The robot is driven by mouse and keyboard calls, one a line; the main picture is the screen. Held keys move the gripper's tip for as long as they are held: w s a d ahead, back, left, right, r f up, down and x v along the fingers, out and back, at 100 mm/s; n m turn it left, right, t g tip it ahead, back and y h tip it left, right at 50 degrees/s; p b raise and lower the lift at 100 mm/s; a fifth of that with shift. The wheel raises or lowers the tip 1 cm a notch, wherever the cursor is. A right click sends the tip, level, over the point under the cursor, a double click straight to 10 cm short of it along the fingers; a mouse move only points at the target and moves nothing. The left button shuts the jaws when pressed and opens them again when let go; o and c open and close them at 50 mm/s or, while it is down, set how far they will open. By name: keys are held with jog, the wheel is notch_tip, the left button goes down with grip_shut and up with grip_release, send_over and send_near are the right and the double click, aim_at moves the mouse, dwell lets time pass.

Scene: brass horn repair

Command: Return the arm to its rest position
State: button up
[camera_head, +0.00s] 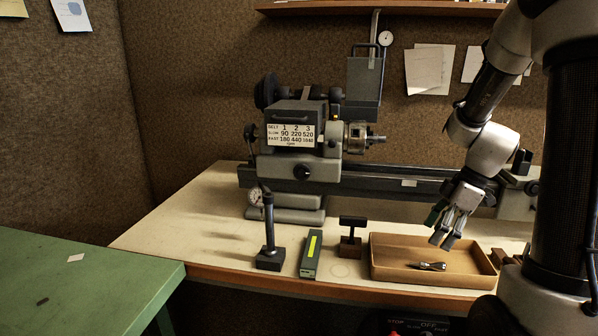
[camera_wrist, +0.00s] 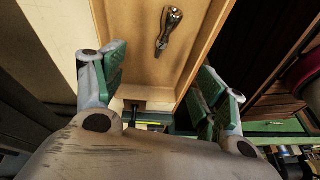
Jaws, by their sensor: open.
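My gripper (camera_head: 443,228) hangs from my arm at the right of the head view, above a shallow tan tray (camera_head: 400,253). Its fingers are spread apart with nothing between them. In the wrist view the gripper (camera_wrist: 163,78) shows two green-padded fingers, open, with the tray (camera_wrist: 130,40) beyond them. A small metal tool (camera_head: 430,266) lies in the tray, apart from the fingers; it also shows in the wrist view (camera_wrist: 168,32).
A grey lathe (camera_head: 300,165) stands along the back of the bench (camera_head: 190,225). A dark stand (camera_head: 269,235), a yellow-striped block (camera_head: 311,256) and a T-shaped piece (camera_head: 351,238) stand left of the tray. A green table (camera_head: 80,280) is at left. A shelf (camera_head: 380,8) hangs above.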

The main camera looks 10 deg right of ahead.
jog(key=shift+s+d+m, duration=0.1)
jog(key=shift+s+m, duration=0.2)
jog(key=shift+m, duration=0.9)
jog(key=s+a+r+m+t+h, duration=0.2)
jog(key=s+r+m, duration=0.3)
jog(key=s+r, duration=0.2)
jog(key=s+a+r+m+t+h, duration=0.2)
jog(key=s+r+m, duration=0.3)
jog(key=s+r, duration=0.3)
jog(key=shift+s+m, duration=0.3)
jog(key=shift+m, duration=0.1)
jog(key=shift+a+r, duration=0.1)
